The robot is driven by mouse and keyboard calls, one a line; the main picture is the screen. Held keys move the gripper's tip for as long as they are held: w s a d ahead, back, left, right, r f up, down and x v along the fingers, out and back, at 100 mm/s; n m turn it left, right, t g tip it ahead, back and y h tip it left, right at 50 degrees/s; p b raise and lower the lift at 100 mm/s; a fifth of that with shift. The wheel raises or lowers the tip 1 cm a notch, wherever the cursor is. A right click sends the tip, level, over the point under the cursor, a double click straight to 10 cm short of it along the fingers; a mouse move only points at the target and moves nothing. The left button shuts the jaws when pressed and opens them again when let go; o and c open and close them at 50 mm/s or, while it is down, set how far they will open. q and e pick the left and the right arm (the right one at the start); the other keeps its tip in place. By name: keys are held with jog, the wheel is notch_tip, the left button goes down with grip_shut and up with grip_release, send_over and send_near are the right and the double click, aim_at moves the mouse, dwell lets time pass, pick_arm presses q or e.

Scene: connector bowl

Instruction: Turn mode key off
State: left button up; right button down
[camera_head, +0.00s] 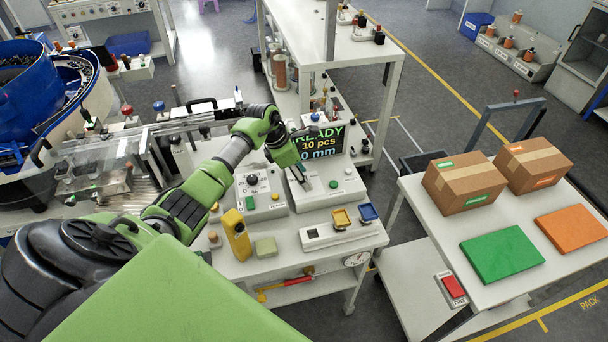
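My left arm reaches in from the left, and its gripper (302,174) is over the light-grey panel box (345,193) in front of the display (318,144). The display reads "READY 10 pcs 0 mm". The gripper points down at the left part of that panel. Its fingertips are small and partly hidden, so I cannot tell whether they are open or shut, or touching anything. I cannot make out the mode key; the gripper may cover it. A second control box (262,207) with a dark dial and a green button stands to the left. My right gripper is not in view.
A yellow device (237,236), a greenish block (266,247) and a white fixture (322,236) with yellow and blue trays stand at the bench front. A blue bowl feeder (35,90) is at the left. Boxes (465,182) stand on a right table; floor lies between.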

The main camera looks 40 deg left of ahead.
pick_arm(q)
jog(key=shift+w+d+f, duration=0.15)
jog(key=shift+f, duration=0.45)
jog(key=c, duration=1.1)
